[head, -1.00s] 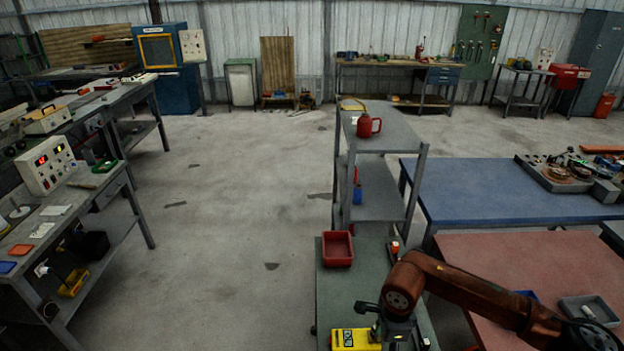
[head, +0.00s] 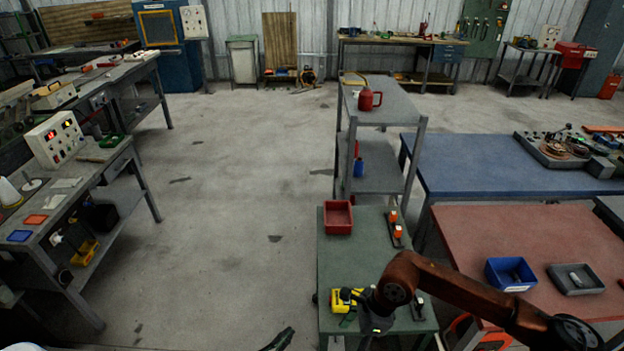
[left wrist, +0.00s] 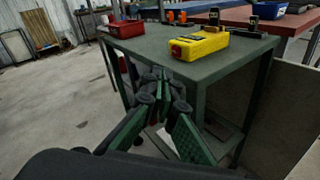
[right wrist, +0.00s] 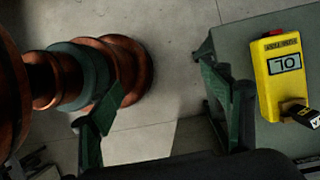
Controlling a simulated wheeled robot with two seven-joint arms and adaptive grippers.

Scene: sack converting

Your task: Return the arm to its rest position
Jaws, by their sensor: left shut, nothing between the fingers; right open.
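My left gripper (head: 280,339) shows at the bottom edge of the head view, left of the green bench, over the floor. In the left wrist view (left wrist: 163,85) its fingers are together and empty, apart from the bench. My right arm bends in copper red from the right in the head view, its dark wrist low over the bench's near end.
The green bench (head: 345,260) bears a red bin (head: 338,218) and orange-topped items (head: 395,228). A grey shelf rack (head: 390,108) stands behind it. The red table (head: 530,235) to the right holds a blue bin (head: 510,273) and grey tray (head: 575,280). Open floor lies left.

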